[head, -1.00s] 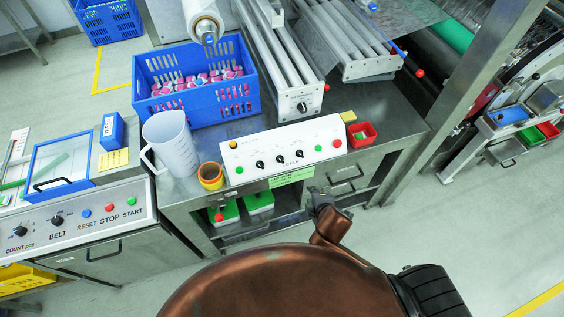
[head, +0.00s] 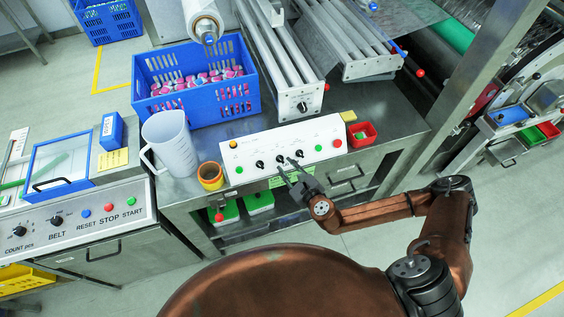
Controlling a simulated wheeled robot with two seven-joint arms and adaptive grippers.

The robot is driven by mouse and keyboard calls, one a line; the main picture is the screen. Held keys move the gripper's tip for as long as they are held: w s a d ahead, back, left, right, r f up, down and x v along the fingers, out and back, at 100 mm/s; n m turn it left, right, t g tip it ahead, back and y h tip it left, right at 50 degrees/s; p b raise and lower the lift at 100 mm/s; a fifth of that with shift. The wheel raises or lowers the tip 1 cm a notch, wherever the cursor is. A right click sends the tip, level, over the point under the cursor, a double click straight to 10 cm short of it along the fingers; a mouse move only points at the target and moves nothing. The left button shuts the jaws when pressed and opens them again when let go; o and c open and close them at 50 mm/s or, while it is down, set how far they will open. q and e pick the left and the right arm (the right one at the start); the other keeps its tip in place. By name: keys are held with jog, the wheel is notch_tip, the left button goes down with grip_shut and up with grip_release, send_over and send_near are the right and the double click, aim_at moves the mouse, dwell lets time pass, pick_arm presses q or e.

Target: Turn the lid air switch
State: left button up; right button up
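The white control panel (head: 245,150) on the steel bench carries three black rotary knobs in a row: a left knob (head: 259,165), a middle knob (head: 280,159) and a right knob (head: 299,154). Their labels are too small to read, so I cannot tell which is the lid air switch. My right gripper (head: 289,164) is at the panel's front, its two fingers apart, with tips near the middle and right knobs. I cannot tell whether they touch the panel. Nothing shows between the fingers. My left gripper is not in view.
A white jug (head: 170,145), an orange-yellow cup (head: 211,176) and a blue crate (head: 195,108) stand left of and behind the panel. A red box (head: 362,135) sits to its right. Another black knob (head: 302,107) is on the roller unit behind. Floor is free at the right.

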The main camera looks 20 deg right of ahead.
aim_at(282, 161)
jog(key=shift+x, duration=2)
jog(key=shift+c, duration=0.2)
grip_shut()
